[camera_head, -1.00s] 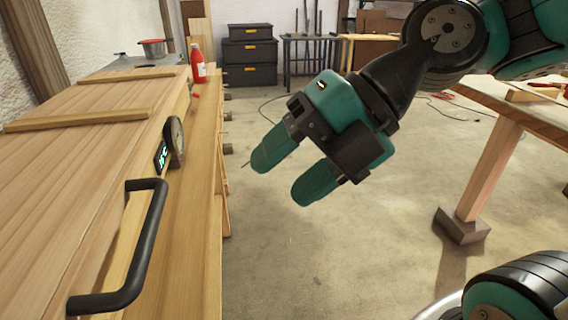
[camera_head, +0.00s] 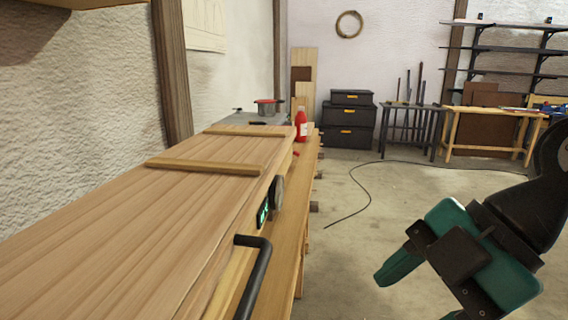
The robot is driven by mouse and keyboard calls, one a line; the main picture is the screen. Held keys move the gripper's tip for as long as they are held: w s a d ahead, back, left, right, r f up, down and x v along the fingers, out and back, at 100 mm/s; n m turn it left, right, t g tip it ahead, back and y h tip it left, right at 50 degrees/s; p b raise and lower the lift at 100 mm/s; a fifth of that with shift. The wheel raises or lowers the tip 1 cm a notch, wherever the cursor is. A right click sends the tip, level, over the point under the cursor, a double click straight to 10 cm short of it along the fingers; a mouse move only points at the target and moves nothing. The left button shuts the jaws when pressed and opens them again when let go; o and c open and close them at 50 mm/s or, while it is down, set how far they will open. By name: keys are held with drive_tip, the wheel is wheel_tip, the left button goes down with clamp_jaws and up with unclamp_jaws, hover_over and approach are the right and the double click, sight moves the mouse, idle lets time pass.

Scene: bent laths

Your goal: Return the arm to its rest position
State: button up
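My gripper (camera_head: 415,298) is at the lower right of the head view, teal and black, pointing down and to the left. One teal finger shows with its tip over bare floor; the other is mostly cut off by the bottom edge of the picture. I see nothing held at the visible finger. The gripper hangs clear of the long wooden box (camera_head: 150,230) on the left, with floor between them. My dark wrist link shows at the right edge.
A cable (camera_head: 375,187) lies on open floor.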

wheel_tip(320, 180, down, 4)
drive_tip(key=s+d+r+m+g+h, duration=0.1)
drive_tip(key=s+d+m+h, duration=0.15)
drive_tip(key=m, duration=1.25)
wheel_tip(320, 180, up, 13)
drive_tip(key=p, duration=1.3)
drive_tip(key=shift+w+a+f+m+h, duration=0.2)
drive_tip(key=shift+w+a+m+h, duration=0.05)
drive_tip(key=shift+w+m+h, duration=0.15)
drive_tip(key=shift+c, duration=0.4)
